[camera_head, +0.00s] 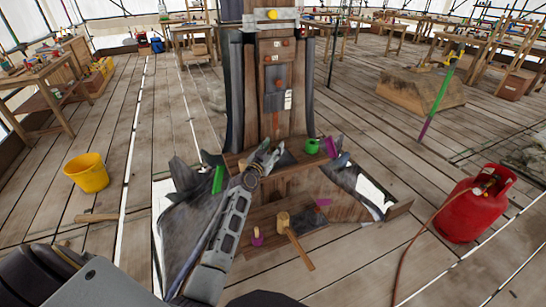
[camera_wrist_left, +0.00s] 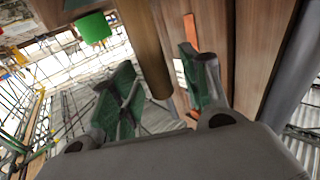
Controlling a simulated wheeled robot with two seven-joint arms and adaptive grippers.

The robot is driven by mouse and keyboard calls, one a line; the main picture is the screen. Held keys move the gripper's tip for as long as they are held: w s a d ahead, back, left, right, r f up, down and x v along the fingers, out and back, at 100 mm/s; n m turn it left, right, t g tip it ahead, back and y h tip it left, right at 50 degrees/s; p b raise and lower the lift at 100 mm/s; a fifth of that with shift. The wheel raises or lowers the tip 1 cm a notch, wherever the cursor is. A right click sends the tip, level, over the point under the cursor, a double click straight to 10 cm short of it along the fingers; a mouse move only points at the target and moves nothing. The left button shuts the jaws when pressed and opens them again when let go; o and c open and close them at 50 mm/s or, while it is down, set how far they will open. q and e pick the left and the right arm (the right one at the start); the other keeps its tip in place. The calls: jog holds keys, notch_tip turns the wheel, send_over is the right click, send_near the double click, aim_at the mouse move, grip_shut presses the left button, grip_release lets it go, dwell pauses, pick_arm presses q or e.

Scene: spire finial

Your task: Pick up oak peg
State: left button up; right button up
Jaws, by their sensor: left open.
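A round brown wooden rod, which looks like the oak peg (camera_wrist_left: 146,50), shows in the left wrist view. It comes down from the top edge, and its lower end appears between the two green finger pads. My left gripper (camera_wrist_left: 160,85) is open, with a pad on either side of the rod in the picture; I cannot tell whether either touches it. In the head view, my left gripper (camera_head: 266,157) is in front of the lower part of the wooden spire (camera_head: 274,120), above its ledge. I cannot make out the peg there. My right gripper is not in view.
A green pot (camera_head: 311,146) stands on the ledge right of the gripper. A wooden mallet (camera_head: 296,242) lies below. A yellow bucket (camera_head: 87,172) stands at left and a red gas cylinder (camera_head: 474,207) with a hose at right. Open plank floor lies left and right.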

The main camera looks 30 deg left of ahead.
pick_arm(q)
jog(key=shift+w, duration=0.1)
dwell(0.4)
grip_shut()
